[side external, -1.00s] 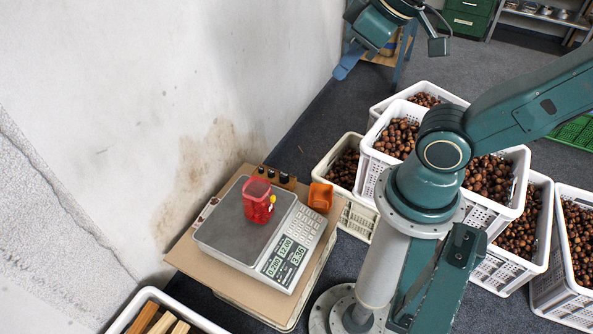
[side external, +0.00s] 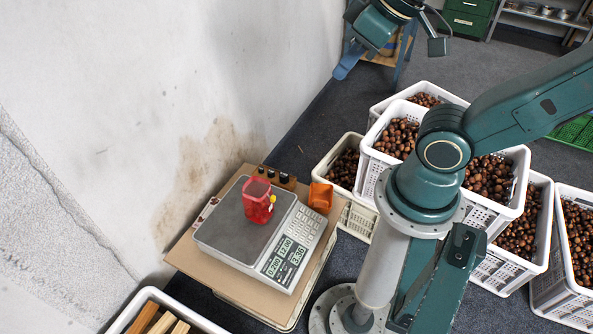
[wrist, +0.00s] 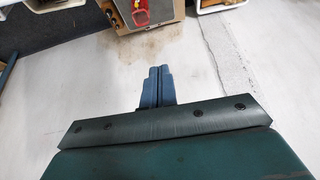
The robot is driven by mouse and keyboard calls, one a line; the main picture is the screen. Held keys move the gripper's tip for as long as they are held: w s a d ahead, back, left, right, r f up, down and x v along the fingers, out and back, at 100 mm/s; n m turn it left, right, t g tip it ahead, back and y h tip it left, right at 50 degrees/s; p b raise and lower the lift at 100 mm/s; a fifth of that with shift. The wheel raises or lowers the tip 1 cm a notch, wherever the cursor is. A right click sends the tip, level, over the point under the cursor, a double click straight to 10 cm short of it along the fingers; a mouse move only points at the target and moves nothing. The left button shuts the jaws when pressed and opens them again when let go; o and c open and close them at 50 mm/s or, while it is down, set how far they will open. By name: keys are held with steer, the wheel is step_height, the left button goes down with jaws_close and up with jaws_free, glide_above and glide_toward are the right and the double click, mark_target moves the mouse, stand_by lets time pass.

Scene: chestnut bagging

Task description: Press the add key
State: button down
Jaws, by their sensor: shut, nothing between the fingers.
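The scale (side external: 221,236) stands on a cardboard sheet at the lower middle of the side view. Its keypad (side external: 304,228) is on the right part of its sloped front, beside a display (side external: 283,260) showing digits. The add key cannot be singled out at this size. A red net bag (side external: 258,201) with a small yellow tag stands on the scale's plate. My gripper (side external: 341,72) is high up at the top of the side view, well away from the scale. In the wrist view my gripper's blue fingers (wrist: 155,72) are together and empty. The red bag shows at the top edge there (wrist: 141,14).
An orange scoop (side external: 320,197) lies close to the keypad's far end. Small dark items in a wooden block (side external: 277,178) stand behind the scale. White crates of chestnuts (side external: 367,180) fill the right side. A wall rises on the left.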

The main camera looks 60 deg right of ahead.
steer(key=w+d+f+m+g+h, duration=0.1)
steer(key=w+d+f, duration=0.2)
steer(key=w, duration=0.5)
steer(key=w+d+f+m+g, duration=0.2)
steer(key=w+d+f, duration=0.1)
steer(key=w, duration=0.4)
steer(key=w+d+f+m+g, duration=0.1)
steer(key=w+d+f, duration=0.35)
steer(key=f, duration=0.45)
steer(key=w+d+f+m+g, duration=0.1)
steer(key=w+d+f, duration=0.35)
steer(key=f, duration=0.35)
steer(key=s+d+f+m+g, duration=0.15)
steer(key=d+f, duration=0.25)
steer(key=f, duration=0.7)
steer(key=s+d+f+g, duration=0.1)
steer(key=s+d+f, duration=0.15)
steer(key=f, duration=0.95)
steer(key=s+f+g, duration=0.1)
steer(key=s+f, duration=0.4)
steer(key=f, duration=0.4)
steer(key=s+f+m+g, duration=0.1)
steer(key=s+f, duration=0.5)
steer(key=f, duration=0.3)
steer(key=shift+s+d+f, duration=0.3)
steer(key=shift+f, duration=0.05)
